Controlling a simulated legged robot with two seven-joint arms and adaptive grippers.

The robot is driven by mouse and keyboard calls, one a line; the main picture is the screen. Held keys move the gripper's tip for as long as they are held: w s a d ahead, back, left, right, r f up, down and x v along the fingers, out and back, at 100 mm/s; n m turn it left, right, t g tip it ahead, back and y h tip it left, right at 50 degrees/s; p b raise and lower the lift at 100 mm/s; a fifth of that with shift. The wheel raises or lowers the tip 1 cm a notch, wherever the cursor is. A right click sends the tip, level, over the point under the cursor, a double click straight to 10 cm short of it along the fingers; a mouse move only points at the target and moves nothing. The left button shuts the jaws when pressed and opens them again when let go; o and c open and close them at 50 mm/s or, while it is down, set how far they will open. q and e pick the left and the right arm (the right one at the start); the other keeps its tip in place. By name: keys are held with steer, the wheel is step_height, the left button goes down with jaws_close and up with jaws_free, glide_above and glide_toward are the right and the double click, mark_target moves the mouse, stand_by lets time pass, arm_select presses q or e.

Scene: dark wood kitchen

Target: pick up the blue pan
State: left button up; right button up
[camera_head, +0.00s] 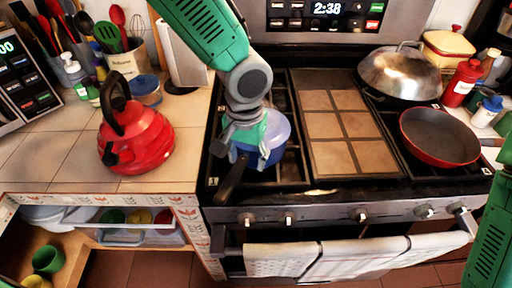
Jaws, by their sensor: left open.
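The blue pan (275,155) sits on the left burners of the stove, with a pale blue-violet top and a dark handle pointing down and left towards the stove's front edge. My left gripper (238,142) comes from above and is at the pan's left side, near the base of the handle. It is open. It hides the pan's left part, and I cannot tell whether its fingers touch the pan. Part of my right arm shows at the right edge, but its gripper is out of view.
A red kettle (136,138) stands on the tiled counter to the left. A red pan (440,137) and a domed metal lid (398,72) are on the right burners. A tiled griddle (344,158) fills the stove's middle. Towels (342,258) hang on the oven handle.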

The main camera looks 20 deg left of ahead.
arm_select(q)
steer(key=shift+a+f, duration=0.15)
steer(key=shift+f, duration=0.4)
steer(key=shift+a+f, duration=0.2)
steer(key=shift+a, duration=0.2)
jaws_close()
steer(key=shift+w+d+r, duration=0.1)
steer(key=shift+w+d, duration=0.05)
steer(key=shift+d, duration=0.3)
